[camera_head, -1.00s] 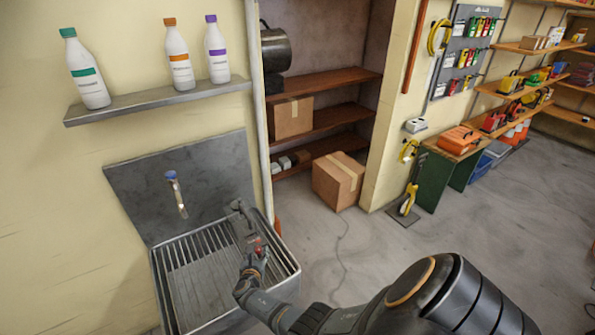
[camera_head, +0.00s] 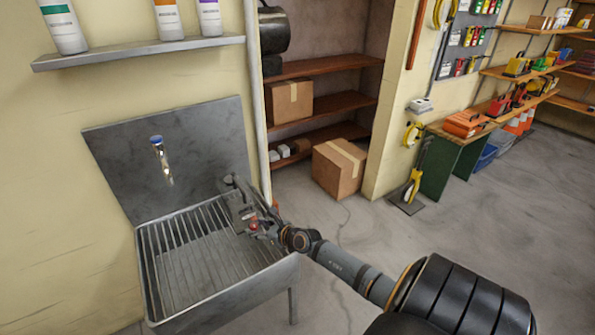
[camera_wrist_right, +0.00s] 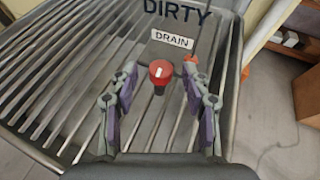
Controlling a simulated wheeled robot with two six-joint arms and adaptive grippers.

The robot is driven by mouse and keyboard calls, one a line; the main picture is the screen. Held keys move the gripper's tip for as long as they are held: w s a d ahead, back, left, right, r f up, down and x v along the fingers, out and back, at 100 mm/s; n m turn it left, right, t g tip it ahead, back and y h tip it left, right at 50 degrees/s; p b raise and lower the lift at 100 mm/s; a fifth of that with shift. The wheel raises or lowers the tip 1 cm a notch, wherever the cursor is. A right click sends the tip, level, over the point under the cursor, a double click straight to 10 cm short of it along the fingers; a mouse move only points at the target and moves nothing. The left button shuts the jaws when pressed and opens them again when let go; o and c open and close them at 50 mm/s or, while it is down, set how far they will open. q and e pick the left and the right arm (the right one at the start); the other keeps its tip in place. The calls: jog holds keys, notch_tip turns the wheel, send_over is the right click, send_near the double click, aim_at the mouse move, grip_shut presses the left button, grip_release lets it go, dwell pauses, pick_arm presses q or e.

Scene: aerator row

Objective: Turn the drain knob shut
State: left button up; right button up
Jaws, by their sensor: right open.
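The drain knob (camera_wrist_right: 161,72) is a round red knob with a short white mark that runs roughly up and down in the right wrist view. It sits over the slatted sink, below a white DRAIN label (camera_wrist_right: 172,39). My right gripper (camera_wrist_right: 160,82) is open, with one finger on each side of the knob and a visible gap to each. In the head view my right gripper (camera_head: 259,226) is at the right side of the metal sink (camera_head: 215,307); a small red spot shows by its tip. My left gripper is out of view.
A faucet with a blue top (camera_head: 157,141) is on the grey backsplash. A metal fitting (camera_head: 240,187) stands at the sink's back right corner, close to my gripper. A cardboard box (camera_head: 337,170) is on the floor beyond.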

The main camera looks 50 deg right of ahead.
jog(key=shift+p+v, duration=1)
jog(key=shift+p, duration=0.25)
jog(key=a+r+p+v, duration=0.1)
jog(key=p+v, duration=0.3)
jog(key=v, duration=0.5)
notch_tip(320, 180, up, 9)
jog(key=d+m+t+h, duration=0.1)
jog(key=m+t+h, duration=0.4)
jog(key=m, duration=1.2)
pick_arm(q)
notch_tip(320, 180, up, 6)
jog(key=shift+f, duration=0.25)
pick_arm(e)
jog(key=s+a+f+m+g+h, duration=0.2)
jog(key=s+f+m+g, duration=0.8)
jog(key=m, duration=0.6)
jog(key=shift+s+a+f+m+g, duration=0.3)
jog(key=shift+a+f+g, duration=0.2)
jog(key=shift+a+g, duration=0.4)
jog(key=shift+d, duration=0.15)
